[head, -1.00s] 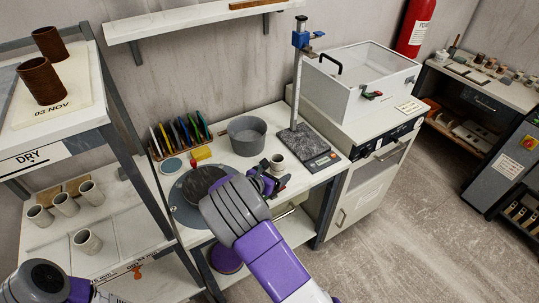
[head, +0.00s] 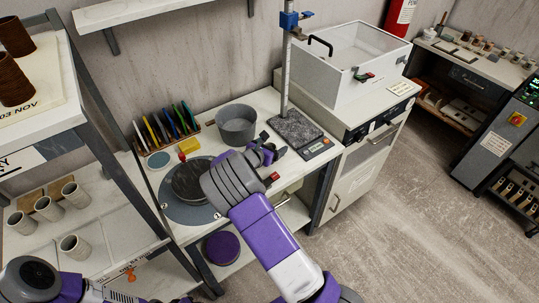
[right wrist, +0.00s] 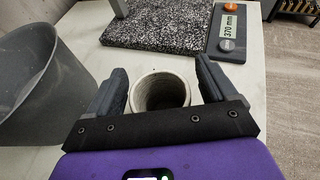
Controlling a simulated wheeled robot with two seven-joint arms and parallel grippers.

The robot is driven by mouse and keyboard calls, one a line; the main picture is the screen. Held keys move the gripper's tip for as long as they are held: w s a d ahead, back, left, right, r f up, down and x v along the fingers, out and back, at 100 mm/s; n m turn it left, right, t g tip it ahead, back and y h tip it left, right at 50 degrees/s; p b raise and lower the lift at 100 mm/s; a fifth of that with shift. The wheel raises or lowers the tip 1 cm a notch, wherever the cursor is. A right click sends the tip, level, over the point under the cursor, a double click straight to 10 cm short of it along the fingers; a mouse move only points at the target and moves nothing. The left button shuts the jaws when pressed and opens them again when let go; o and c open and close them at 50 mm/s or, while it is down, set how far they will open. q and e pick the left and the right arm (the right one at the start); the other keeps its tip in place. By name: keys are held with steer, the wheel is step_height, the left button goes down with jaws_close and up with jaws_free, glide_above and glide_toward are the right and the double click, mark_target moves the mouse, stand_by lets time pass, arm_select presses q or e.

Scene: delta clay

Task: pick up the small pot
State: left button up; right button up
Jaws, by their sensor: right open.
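The small pot (right wrist: 160,91) is a pale, round, open-topped cup standing on the white worktop in the right wrist view. My right gripper (right wrist: 162,74) is open, with one finger on each side of the pot; I cannot tell whether either finger touches it. In the head view my right gripper (head: 273,145) is over the worktop near its front edge, and it hides the pot there. Part of my left arm shows at the lower left of the head view, but its gripper is not visible.
A grey tub (head: 237,128) stands close left of my right gripper. Behind is a height gauge with a speckled stone base (head: 296,128) and a display (head: 318,147). Several pale cups (head: 75,246) stand on the left rack.

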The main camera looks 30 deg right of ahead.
steer(key=c, duration=1.1)
